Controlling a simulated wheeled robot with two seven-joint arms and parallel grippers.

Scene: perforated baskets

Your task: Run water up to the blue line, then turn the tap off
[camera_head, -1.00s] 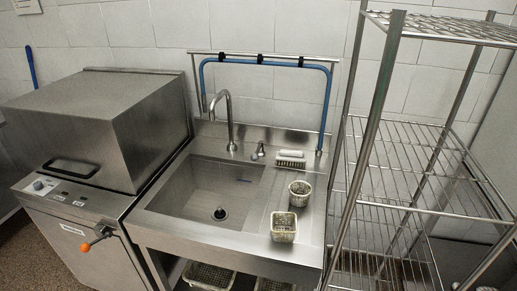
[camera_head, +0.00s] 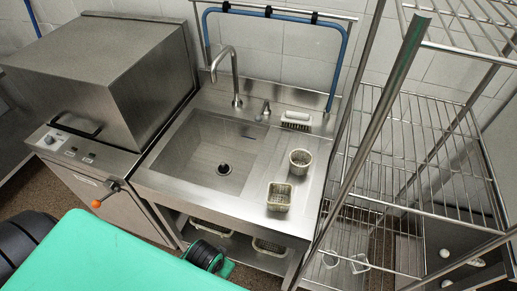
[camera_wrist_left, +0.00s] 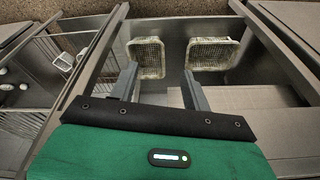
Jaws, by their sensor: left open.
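The steel sink basin (camera_head: 190,150) shows no visible water, and its dark drain (camera_head: 223,169) is in plain view. A short blue line (camera_head: 248,136) marks the basin's back wall. The curved tap spout (camera_head: 235,70) stands behind the basin, with a small lever handle (camera_head: 265,108) to its right. No stream shows from the spout. My left gripper (camera_wrist_left: 158,78) has its two fingers spread apart with nothing between them, near the sink's underside shelf; its fingers are not clear in the head view. My right gripper is not in view.
More baskets (camera_wrist_left: 147,57) (camera_wrist_left: 213,52) lie under the sink.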

